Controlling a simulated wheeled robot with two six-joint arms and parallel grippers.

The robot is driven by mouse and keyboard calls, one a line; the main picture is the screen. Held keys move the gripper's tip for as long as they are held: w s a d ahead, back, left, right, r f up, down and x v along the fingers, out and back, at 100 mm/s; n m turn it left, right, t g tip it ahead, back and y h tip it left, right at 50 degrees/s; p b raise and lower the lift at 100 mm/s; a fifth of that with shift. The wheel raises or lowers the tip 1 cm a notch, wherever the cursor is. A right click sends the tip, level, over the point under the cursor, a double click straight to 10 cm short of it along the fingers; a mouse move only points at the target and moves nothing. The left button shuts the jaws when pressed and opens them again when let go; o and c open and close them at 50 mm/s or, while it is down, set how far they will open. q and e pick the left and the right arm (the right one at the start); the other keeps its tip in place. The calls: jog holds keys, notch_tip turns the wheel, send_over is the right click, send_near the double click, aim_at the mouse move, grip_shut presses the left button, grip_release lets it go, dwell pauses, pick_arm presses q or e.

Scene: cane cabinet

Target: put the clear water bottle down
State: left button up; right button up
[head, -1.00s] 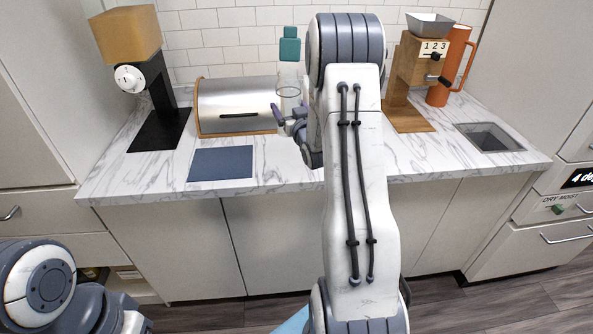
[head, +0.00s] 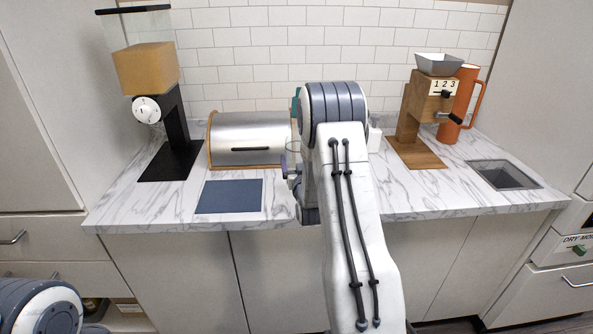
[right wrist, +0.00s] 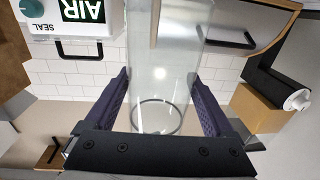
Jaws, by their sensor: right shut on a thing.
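The clear water bottle (right wrist: 165,75) is a see-through cylinder with a dark ring around it, between the purple fingers of my right gripper (right wrist: 167,103) in the right wrist view. That gripper is shut on it. In the head view my right gripper (head: 290,170) is beside my forearm, over the marble counter (head: 330,205) and in front of the bread bin. My left gripper is out of view.
A steel bread bin (head: 250,138) stands at the back, with a dark blue mat (head: 229,196) in front. A black-stemmed machine (head: 178,130) is left. A wooden grinder (head: 415,120), orange jug (head: 462,105) and sunken sink (head: 503,175) are right. A white box (right wrist: 65,18) shows in the wrist view.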

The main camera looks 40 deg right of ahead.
notch_tip(320, 180, down, 4)
jog(key=shift+a+f+p, duration=0.1)
jog(key=shift+a+p, duration=0.05)
jog(key=shift+p, duration=0.25)
jog(key=shift+f, duration=0.1)
jog(key=o, duration=1.5)
jog(key=shift+c, duration=0.2)
